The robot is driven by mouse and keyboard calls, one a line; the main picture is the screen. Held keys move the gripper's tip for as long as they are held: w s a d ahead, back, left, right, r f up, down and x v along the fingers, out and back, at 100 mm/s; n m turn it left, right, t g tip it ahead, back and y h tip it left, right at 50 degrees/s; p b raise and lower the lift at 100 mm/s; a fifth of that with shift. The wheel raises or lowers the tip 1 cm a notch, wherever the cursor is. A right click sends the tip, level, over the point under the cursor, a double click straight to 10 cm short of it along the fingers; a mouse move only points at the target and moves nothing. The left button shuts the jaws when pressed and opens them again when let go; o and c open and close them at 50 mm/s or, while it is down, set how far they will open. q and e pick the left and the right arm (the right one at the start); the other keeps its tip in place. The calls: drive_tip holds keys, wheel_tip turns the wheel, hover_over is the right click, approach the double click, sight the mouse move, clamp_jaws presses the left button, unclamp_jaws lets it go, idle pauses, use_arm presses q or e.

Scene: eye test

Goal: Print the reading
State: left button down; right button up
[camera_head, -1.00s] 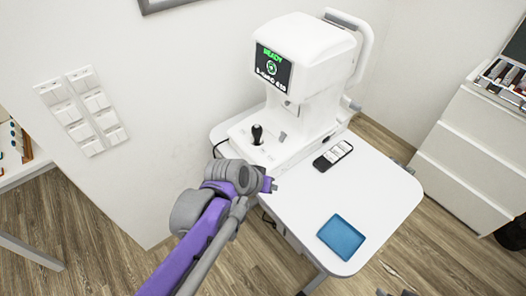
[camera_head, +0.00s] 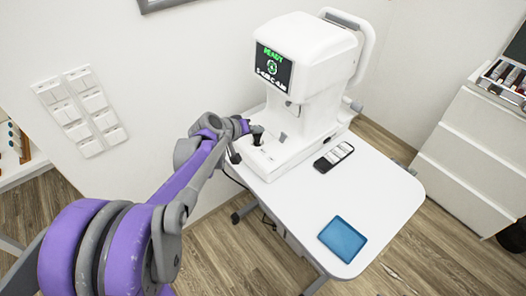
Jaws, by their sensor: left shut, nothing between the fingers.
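The white eye-testing machine (camera_head: 308,55) stands on the white table (camera_head: 375,200). Its screen (camera_head: 272,68) is lit and shows "READY" in green above a round green mark; the line below is too small to read surely. The dark joystick (camera_head: 257,136) stands on the machine's base and is partly covered by my left gripper (camera_head: 247,126). The gripper is shut and empty, right at the joystick's left side; I cannot tell whether they touch. My right gripper is not in view.
A dark handset (camera_head: 333,157) with pale keys lies beside the machine's base. A blue tray (camera_head: 342,239) lies at the table's front corner. White drawers (camera_head: 466,155) stand at the right. Wall switches (camera_head: 80,110) are at the left. The table between handset and tray is clear.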

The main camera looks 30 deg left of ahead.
use_arm(q)
drive_tip(key=b, duration=0.5)
hover_over(263, 151)
drive_tip(key=s, duration=0.2)
wheel_tip(263, 151, down, 7)
drive_tip(key=shift+a+f, duration=0.1)
drive_tip(key=shift+a, duration=0.05)
drive_tip(key=shift+w+f+b, duration=0.1)
drive_tip(key=shift+f+b, duration=0.4)
drive_tip(key=shift+f, duration=0.2)
idle(0.8)
drive_tip(key=shift+f, duration=0.4)
